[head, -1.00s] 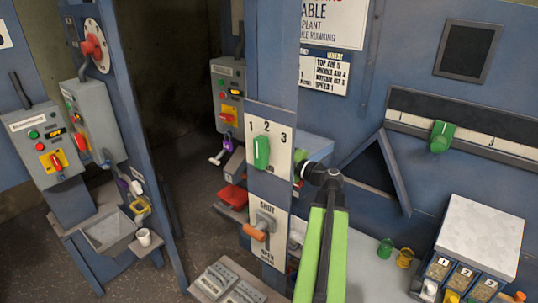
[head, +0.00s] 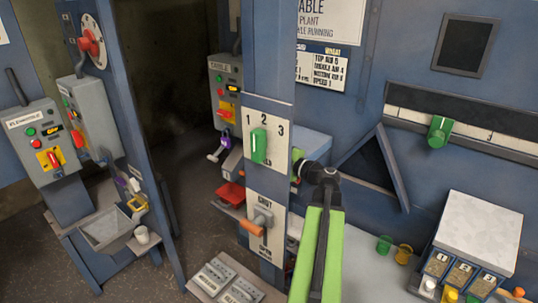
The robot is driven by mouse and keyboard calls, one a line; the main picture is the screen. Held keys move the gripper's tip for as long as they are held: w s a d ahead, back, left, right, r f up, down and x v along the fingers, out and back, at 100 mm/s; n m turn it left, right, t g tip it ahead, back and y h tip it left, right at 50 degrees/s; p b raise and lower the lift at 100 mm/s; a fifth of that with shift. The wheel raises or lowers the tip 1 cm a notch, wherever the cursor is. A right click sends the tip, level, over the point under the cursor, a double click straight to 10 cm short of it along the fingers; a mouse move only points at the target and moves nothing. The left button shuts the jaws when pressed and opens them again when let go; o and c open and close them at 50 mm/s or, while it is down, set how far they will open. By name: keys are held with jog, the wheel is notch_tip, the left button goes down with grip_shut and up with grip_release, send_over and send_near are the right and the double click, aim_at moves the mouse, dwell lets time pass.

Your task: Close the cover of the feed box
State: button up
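No part is labelled as the feed box, and I cannot tell for sure which thing it is. A blue box (head: 311,145) with a flat top stands behind the post, partly hidden by the post and my arm. My gripper (head: 298,168) is at the far end of my green and black arm, just right of the post and in front of that blue box. Its fingers are too small and too dark to read, and I cannot tell whether they touch anything.
The blue post carries a green 1-2-3 selector (head: 258,146) and an orange-handled lever (head: 257,222), close left of my arm. A triangular blue chute (head: 397,178) juts from the right wall. A white-topped box (head: 480,230) stands lower right. A red tray (head: 231,193) shows left of the post.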

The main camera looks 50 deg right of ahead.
jog(key=s+d, duration=0.1)
jog(key=s, duration=1.6)
jog(key=shift+s+d, duration=0.15)
jog(key=shift+s, duration=0.1)
jog(key=shift+f, duration=0.1)
